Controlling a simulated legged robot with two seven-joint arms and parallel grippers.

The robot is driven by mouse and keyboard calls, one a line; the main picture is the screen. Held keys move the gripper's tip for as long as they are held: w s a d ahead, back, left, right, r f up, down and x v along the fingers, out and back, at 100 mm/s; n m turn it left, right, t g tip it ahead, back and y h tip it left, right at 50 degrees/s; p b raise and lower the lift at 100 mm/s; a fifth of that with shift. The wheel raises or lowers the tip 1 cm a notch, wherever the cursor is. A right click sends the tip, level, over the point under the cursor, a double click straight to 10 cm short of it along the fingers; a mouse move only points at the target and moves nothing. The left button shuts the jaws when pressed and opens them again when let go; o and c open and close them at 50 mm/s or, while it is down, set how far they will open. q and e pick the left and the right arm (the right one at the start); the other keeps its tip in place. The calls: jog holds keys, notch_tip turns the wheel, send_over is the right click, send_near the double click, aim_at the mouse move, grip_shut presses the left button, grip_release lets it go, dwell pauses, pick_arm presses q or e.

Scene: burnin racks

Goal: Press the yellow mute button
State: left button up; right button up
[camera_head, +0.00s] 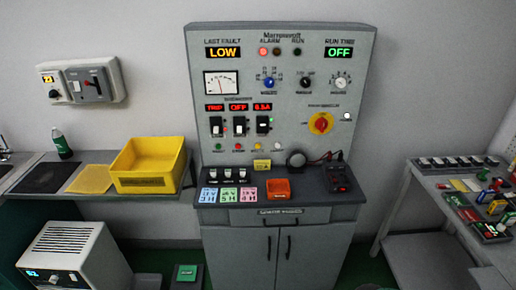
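A small yellow button (257,146) sits in the row of small round buttons on the upright face of the grey control cabinet (200,100). A red button (238,147) is to its left and a pale button (278,146) to its right. A green button (218,147) is at the row's left end. The labels under them are too small to read. Neither of my grippers shows in the head view.
Below the row, the cabinet shelf holds a yellow tag (262,164), coloured cards (228,195), an orange tray (278,189) and a dark round knob (296,159). A yellow bin (148,165) stands on the left bench. A cluttered bench (430,185) is at right.

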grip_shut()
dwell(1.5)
